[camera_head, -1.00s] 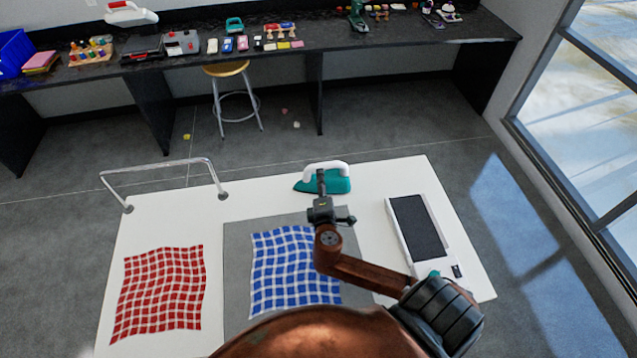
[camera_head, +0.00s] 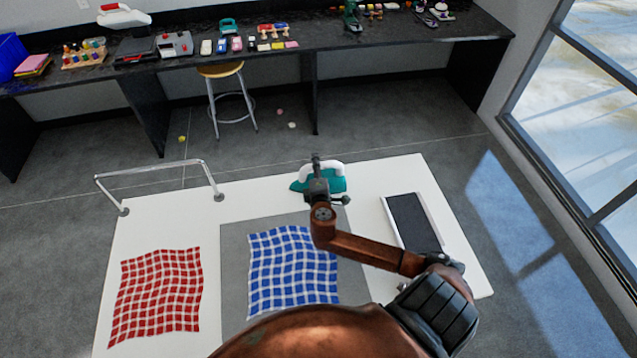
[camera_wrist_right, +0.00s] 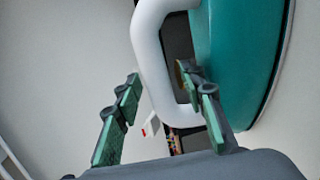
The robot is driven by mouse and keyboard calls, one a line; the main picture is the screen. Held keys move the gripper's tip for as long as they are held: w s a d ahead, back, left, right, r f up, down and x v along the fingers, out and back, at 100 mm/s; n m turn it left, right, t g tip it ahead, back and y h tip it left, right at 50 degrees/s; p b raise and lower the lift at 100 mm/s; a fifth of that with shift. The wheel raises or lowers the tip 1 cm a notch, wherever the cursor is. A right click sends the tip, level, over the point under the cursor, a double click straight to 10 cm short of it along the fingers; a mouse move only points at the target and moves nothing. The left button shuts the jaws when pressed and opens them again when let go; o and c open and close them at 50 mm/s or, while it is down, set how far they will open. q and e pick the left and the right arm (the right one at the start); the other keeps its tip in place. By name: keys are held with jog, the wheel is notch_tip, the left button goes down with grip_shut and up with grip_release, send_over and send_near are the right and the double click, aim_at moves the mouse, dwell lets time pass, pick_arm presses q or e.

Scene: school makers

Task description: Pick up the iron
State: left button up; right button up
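The iron (camera_head: 334,184) is teal with a white loop handle (camera_head: 308,174), and stands at the far edge of the white table (camera_head: 250,197). In the right wrist view the iron's teal body (camera_wrist_right: 240,50) is at upper right, with its white handle (camera_wrist_right: 150,50) reaching down between my fingers. My right gripper (camera_head: 316,163) is at the iron and hides part of it in the head view. In the wrist view the right gripper (camera_wrist_right: 159,82) is open, one finger on each side of the handle. No grip on the handle shows. My left gripper is not in view.
A blue checked cloth (camera_head: 290,270) lies on a grey mat (camera_head: 233,270). A red checked cloth (camera_head: 155,295) lies to its left. A metal rail (camera_head: 150,169) stands at the table's far left edge. A black-topped white device (camera_head: 412,222) lies right of my arm.

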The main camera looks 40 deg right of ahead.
grip_shut()
dwell(0.7)
jog(key=shift+r, duration=0.15)
